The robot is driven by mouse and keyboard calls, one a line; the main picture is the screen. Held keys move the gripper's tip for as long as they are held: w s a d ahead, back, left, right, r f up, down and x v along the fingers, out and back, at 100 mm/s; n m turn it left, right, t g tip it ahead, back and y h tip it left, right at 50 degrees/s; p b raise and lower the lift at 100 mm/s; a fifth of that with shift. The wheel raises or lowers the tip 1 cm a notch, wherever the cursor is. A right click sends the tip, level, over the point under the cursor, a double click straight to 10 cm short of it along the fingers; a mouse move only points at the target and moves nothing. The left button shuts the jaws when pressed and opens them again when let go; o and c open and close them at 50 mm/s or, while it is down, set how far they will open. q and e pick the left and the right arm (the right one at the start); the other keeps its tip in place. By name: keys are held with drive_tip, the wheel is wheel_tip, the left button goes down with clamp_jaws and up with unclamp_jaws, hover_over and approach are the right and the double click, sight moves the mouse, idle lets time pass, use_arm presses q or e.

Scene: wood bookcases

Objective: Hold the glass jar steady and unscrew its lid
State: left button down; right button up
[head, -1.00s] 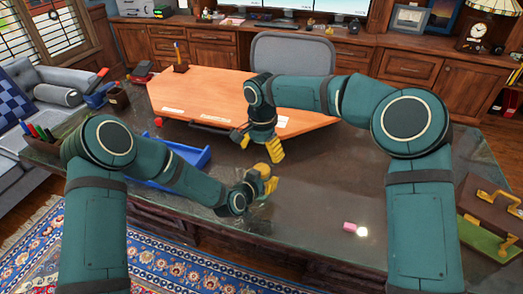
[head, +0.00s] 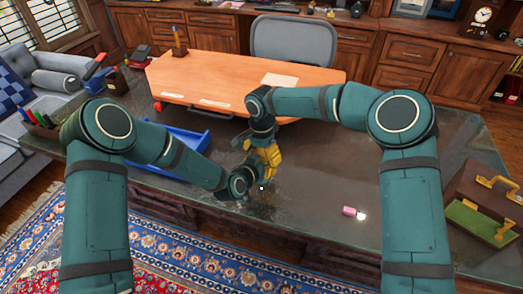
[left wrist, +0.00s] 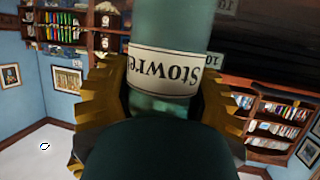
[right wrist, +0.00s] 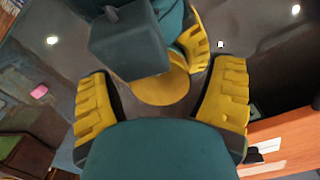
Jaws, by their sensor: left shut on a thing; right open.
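The glass jar (left wrist: 168,35) is greenish, with a white label reading "Stowre…" upside down in the left wrist view. My left gripper (left wrist: 160,95) is shut on it, with one yellow finger on each side. In the right wrist view a round yellow lid (right wrist: 160,90) faces the camera. My right gripper (right wrist: 163,80) is open, its fingers on either side of the lid with gaps between. In the head view my right gripper (head: 268,157) is above the dark desk, close against my left gripper. The jar and the left fingers are mostly hidden there.
A blue tray (head: 180,162) is on the dark desk (head: 320,185) at left, near my left forearm. An orange-brown wooden top (head: 215,80) lies behind the grippers. The desk's front middle is clear.

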drive_tip(key=c, duration=1.3)
drive_tip(key=shift+o, duration=0.2)
drive_tip(key=shift+r+n, duration=0.1)
drive_tip(key=shift+n, duration=1.6)
drive_tip(key=o, duration=1.3)
drive_tip(key=shift+c, duration=0.2)
